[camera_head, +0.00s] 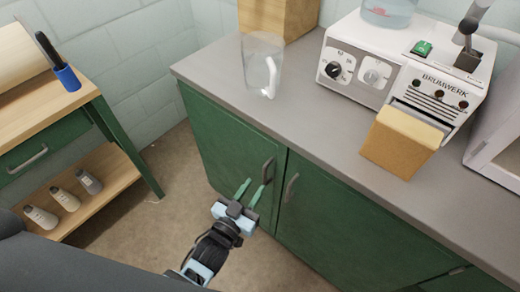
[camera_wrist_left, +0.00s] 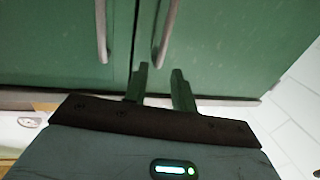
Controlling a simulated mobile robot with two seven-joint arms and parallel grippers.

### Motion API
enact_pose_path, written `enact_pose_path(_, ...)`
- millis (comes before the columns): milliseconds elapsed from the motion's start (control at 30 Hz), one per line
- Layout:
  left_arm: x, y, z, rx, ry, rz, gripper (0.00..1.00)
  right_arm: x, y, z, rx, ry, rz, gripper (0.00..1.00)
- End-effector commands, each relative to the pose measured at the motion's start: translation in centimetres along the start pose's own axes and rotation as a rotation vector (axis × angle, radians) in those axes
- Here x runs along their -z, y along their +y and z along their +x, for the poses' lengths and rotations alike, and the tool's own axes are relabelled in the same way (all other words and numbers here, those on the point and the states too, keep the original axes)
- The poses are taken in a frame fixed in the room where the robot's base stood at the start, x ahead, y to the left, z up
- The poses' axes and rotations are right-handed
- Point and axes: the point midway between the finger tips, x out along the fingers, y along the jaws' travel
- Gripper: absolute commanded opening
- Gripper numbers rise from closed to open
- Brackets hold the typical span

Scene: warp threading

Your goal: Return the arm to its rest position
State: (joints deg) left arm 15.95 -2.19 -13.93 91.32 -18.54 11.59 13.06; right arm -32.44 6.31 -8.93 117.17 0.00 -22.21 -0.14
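My left gripper (camera_head: 249,192) is low in front of the green cabinet doors, below the grey counter, in the head view. Its two green fingers are apart with nothing between them. In the left wrist view the fingers (camera_wrist_left: 159,78) also show parted and empty, pointing at the gap between the cabinet doors (camera_wrist_left: 65,40). Whether they touch the doors is hard to tell; no handle is between them. My right gripper is not in view.
A grey counter (camera_head: 215,78) carries a clear pitcher (camera_head: 262,65), a white machine (camera_head: 400,60) and a tan block (camera_head: 401,141). Two door handles (camera_head: 267,170) stick out close to my left gripper. A wooden bench (camera_head: 62,100) with bottles stands at the left. Open floor lies between.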

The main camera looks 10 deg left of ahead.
Motion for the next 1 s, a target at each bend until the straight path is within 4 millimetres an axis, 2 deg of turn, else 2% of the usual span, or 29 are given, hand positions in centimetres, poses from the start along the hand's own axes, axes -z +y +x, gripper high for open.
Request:
enact_pose_path(233, -0.1, -0.1, -0.5, 0.004, -0.013, -0.001, 0.26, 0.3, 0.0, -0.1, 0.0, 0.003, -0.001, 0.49)
enact_pose_path(367, -0.8, -0.5, -3.1, 0.025, -0.089, -0.009, 0.26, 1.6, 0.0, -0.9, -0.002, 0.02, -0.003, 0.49)
enact_pose_path(467, -1.4, -1.0, -6.9, 0.051, -0.191, -0.02, 0.26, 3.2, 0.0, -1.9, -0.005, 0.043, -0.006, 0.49)
enact_pose_path(667, -1.8, -1.5, -15.9, 0.09, -0.419, -0.04, 0.26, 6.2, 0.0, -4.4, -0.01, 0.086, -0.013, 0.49)
enact_pose_path(800, -0.8, -1.6, -21.9, 0.1, -0.564, -0.052, 0.26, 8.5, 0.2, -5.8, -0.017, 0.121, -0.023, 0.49)
enact_pose_path(900, 0.1, -1.4, -25.7, 0.1, -0.651, -0.059, 0.26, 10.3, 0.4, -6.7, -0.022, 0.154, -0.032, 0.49)
enact_pose_path(1000, 0.8, -1.3, -28.6, 0.096, -0.718, -0.064, 0.26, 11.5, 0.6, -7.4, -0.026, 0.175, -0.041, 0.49)
